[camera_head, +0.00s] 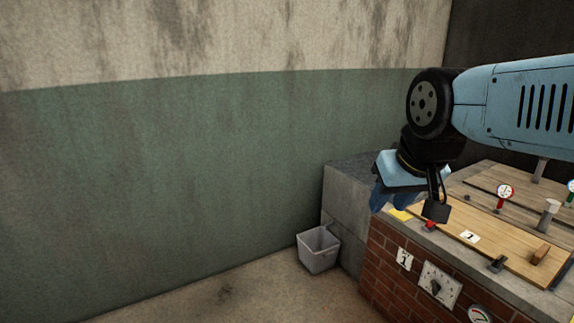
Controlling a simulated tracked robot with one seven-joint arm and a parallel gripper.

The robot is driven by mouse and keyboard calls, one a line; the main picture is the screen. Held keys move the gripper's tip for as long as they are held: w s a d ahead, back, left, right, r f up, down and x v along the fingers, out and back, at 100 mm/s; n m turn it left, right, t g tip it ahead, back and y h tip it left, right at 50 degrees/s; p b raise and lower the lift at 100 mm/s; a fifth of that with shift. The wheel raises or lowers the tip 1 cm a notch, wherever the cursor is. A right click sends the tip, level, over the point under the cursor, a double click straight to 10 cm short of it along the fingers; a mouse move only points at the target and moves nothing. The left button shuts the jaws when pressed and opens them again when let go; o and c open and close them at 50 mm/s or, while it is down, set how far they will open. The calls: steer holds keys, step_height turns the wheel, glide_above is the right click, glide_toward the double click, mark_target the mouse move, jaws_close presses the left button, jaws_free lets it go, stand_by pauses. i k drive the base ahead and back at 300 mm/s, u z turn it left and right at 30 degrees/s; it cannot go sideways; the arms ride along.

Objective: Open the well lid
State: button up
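Pale wooden lid boards (505,252) lie flat on top of the brick-fronted block at the right, with a white number card and a small wooden handle block (540,254) on the nearest board. The boards look closed. My gripper (382,200) hangs from my blue arm above the block's left end, left of the boards and apart from the handle block. Its blue fingers point down and are partly hidden by its own body, so their opening cannot be made out.
A brick front (392,281) carries a number card and a switch plate (439,284). Gauges (505,191) and metal posts (550,209) rise from the top. A grey bin (318,250) stands on the floor beside a concrete block (343,200). The floor at left is clear.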

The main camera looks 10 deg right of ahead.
mark_target(358, 167)
steer(key=z, duration=0.25)
steer(key=i, duration=1.9)
steer(key=z, duration=0.25)
